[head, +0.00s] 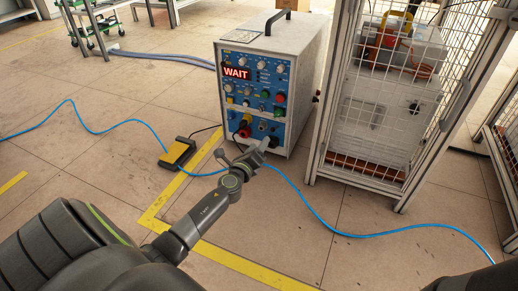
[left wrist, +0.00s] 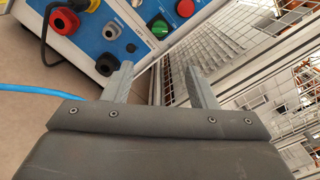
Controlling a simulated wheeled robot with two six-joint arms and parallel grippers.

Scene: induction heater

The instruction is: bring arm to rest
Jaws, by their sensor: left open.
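My left arm reaches in from the lower left of the head view. Its gripper (head: 247,149) is open and empty, just in front of the lower part of the induction heater (head: 305,62). The heater is a white box with a blue panel, and its red display (head: 236,73) reads WAIT. In the left wrist view the two grey fingers (left wrist: 160,78) stand apart with nothing between them. Beyond them are the heater's green button (left wrist: 160,27) and a red round connector (left wrist: 64,21). My right gripper is not in view.
A wire-mesh cage (head: 385,100) with equipment inside stands right of the heater. A yellow and black pedal (head: 177,153) lies on the floor to the left. A blue hose (head: 330,225) crosses the tiles. Floor at the left is mostly clear.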

